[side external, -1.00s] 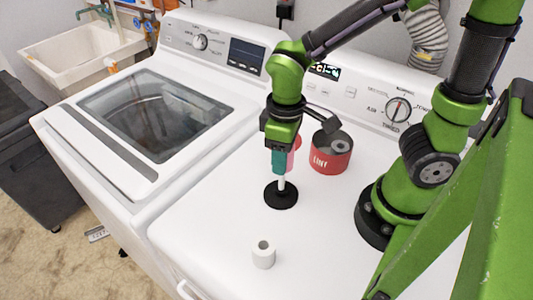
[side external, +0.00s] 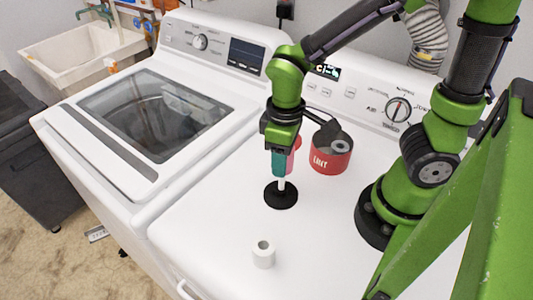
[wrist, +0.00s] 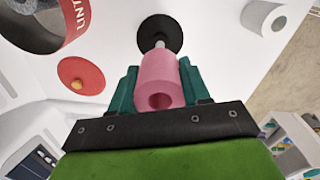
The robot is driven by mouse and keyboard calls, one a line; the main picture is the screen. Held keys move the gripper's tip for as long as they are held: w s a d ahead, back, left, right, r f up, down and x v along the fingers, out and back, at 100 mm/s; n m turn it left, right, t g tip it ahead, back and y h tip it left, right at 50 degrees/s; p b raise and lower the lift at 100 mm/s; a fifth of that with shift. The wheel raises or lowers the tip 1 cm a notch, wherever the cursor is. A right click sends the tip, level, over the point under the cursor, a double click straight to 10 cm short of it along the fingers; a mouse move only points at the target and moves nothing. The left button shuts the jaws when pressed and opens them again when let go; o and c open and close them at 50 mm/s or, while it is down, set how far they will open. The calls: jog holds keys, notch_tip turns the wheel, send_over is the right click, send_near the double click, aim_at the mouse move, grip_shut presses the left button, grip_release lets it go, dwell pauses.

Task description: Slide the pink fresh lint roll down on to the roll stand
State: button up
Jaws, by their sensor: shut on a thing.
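The pink lint roll (wrist: 158,75) is held upright between the teal fingers of my gripper (wrist: 160,90), which is shut on it. In the side view the fingers (side external: 281,164) hide much of the roll (side external: 291,160). The roll stand has a round black base (side external: 281,197) and a pale post (side external: 282,184). It also shows in the wrist view (wrist: 165,30). The roll is directly over the stand, in line with the post, with a short length of post visible below it. The post's upper part is hidden, so how far it is inside the roll cannot be told.
A red LINT bin (side external: 331,160) with a grey roll inside stands behind and right of the stand. A red disc with a yellow knob (wrist: 80,76) lies near it. A white roll (side external: 263,254) stands in front. The white machine top (side external: 215,215) is otherwise clear nearby.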

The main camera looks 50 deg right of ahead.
jog(key=shift+f, duration=1.9)
dwell(1.0)
jog(key=o, duration=1.1)
jog(key=shift+r, duration=0.1)
notch_tip(320, 180, up, 16)
jog(key=m+t+y, duration=0.1)
jog(key=d+m+t, duration=0.1)
jog(key=m+t, duration=0.1)
jog(key=d+r+m+t, duration=0.1)
jog(key=d+m+t, duration=0.1)
jog(key=d+m+t+y, duration=0.1)
jog(key=d+m+t, duration=0.1)
jog(key=shift+s+d+r, duration=0.2)
jog(key=shift+s+r, duration=0.2)
